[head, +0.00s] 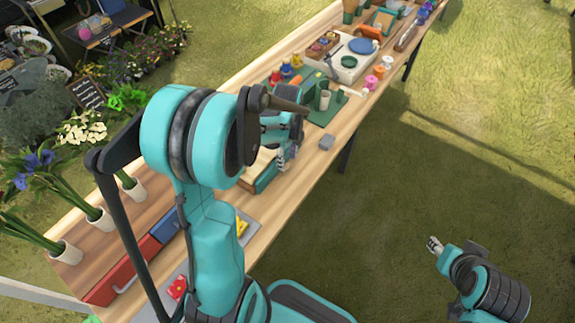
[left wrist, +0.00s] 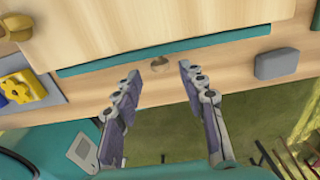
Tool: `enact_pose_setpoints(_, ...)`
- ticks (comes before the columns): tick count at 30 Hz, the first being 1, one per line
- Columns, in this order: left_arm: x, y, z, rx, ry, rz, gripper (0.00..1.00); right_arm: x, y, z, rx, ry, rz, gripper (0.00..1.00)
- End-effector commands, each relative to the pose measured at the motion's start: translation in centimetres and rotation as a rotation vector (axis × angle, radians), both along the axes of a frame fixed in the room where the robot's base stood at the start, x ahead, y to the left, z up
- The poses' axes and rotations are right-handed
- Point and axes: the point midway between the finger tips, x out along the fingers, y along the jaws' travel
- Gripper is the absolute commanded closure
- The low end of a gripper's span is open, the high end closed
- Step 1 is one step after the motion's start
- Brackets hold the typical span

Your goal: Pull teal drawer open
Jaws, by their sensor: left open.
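The teal drawer (head: 267,177) shows as a teal front on a pale wooden box on the bench, partly hidden by my left arm in the head view. In the left wrist view the drawer front is a thin teal strip (left wrist: 100,64) below the wooden top (left wrist: 150,25). A small round wooden knob (left wrist: 160,65) sits at its middle. My left gripper (left wrist: 159,70) is open, with one fingertip on each side of the knob and a gap to both. It also shows beside the drawer in the head view (head: 286,157). My right gripper (head: 434,244) hangs over the grass, too small to read.
A grey block (left wrist: 276,64) lies right of the drawer, and it shows on the bench in the head view (head: 327,142). A yellow piece (left wrist: 22,88) lies to the left. Red and blue boxes (head: 120,275) stand near the bench's near end. Grass lies clear beyond the bench's front edge.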

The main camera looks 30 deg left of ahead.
Motion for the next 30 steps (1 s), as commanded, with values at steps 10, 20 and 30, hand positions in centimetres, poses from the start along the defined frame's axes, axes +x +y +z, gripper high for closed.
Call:
enact_pose_setpoints(10,0.0,0.0,-3.0,0.0,-0.001,0.001,0.59,0.0,0.0,-1.2,0.0,0.0,0.0,0.6)
enact_pose_setpoints(20,0.0,0.0,-2.9,0.0,-0.001,0.001,0.93,0.0,0.0,-1.2,0.0,0.0,0.0,0.6)
enact_pose_setpoints(30,0.0,-1.6,-2.9,0.0,-0.001,-0.004,1.0,0.0,0.0,-1.2,0.0,0.0,0.0,0.6)
